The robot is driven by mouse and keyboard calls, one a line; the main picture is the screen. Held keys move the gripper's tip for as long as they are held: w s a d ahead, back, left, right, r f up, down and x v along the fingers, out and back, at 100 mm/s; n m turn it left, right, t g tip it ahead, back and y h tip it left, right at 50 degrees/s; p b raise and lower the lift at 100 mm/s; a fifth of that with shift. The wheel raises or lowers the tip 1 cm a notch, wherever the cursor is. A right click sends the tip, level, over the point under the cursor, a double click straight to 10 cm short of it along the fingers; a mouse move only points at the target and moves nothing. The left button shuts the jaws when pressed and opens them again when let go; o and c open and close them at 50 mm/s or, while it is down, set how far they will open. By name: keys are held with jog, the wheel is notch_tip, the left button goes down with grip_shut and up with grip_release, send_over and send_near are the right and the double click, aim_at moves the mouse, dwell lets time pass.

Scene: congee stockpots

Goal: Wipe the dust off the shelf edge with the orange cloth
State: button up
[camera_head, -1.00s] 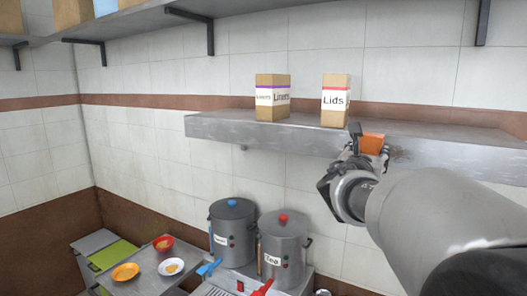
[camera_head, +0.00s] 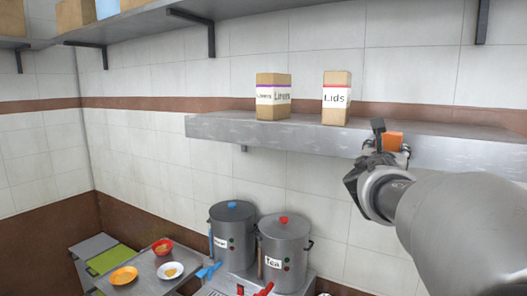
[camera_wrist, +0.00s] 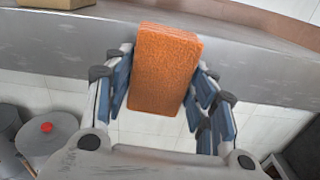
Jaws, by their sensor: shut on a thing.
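The orange cloth (camera_head: 393,140) looks like a thick folded block. My gripper (camera_head: 388,155) is shut on it, and in the wrist view the blue-padded fingers (camera_wrist: 165,85) stand on either side of the cloth (camera_wrist: 165,65). The cloth is at the front edge of the grey metal shelf (camera_head: 280,137), right of the Lids box. In the wrist view the cloth overlaps the shelf edge (camera_wrist: 60,45); whether it presses on it I cannot tell. No dust shows clearly now; my gripper and arm hide part of the edge.
A Liners box (camera_head: 272,97) and a Lids box (camera_head: 336,98) stand on the shelf. Below are two stockpots, one blue-knobbed (camera_head: 232,235) and one red-knobbed (camera_head: 284,252), and a side table with bowls (camera_head: 162,247). A higher shelf (camera_head: 150,22) runs above.

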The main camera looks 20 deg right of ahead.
jog(key=shift+s+d+f+b, duration=0.1)
jog(key=shift+s+d+b, duration=2.3)
jog(key=shift+s+b, duration=0.15)
jog(key=shift+s, duration=0.15)
jog(key=w+a+p, duration=0.3)
jog(key=w+a, duration=0.4)
jog(key=w, duration=0.1)
jog(key=shift+w, duration=0.25)
jog(key=shift+a, duration=0.1)
jog(key=v, duration=0.6)
